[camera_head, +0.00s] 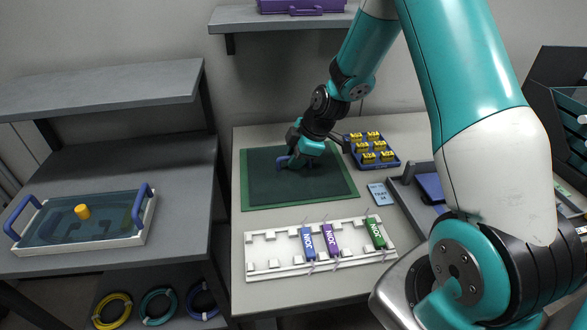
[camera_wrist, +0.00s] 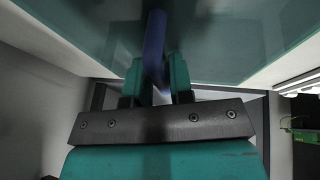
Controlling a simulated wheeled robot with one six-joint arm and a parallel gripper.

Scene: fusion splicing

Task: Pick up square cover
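The square cover (camera_head: 262,187) appears as a dark, see-through green panel with a blue handle, lying on a green mat (camera_head: 346,194) on the middle table. In the wrist view its teal pane (camera_wrist: 225,40) fills the top, and the blue handle (camera_wrist: 154,42) stands between the teal fingers of my gripper (camera_wrist: 158,78). The fingers appear to press on both sides of the handle. In the head view my gripper (camera_head: 292,160) reaches down over the panel, and a bit of blue handle shows at its left. I cannot tell whether the panel is lifted off the mat.
A white rack (camera_head: 284,266) with blue, purple and green modules stands in front. A blue tray (camera_head: 398,163) of yellow blocks and a card (camera_head: 380,194) lie at right. A white-framed tray (camera_head: 142,236) with blue handles and a yellow knob (camera_head: 82,212) sits on the left shelf.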

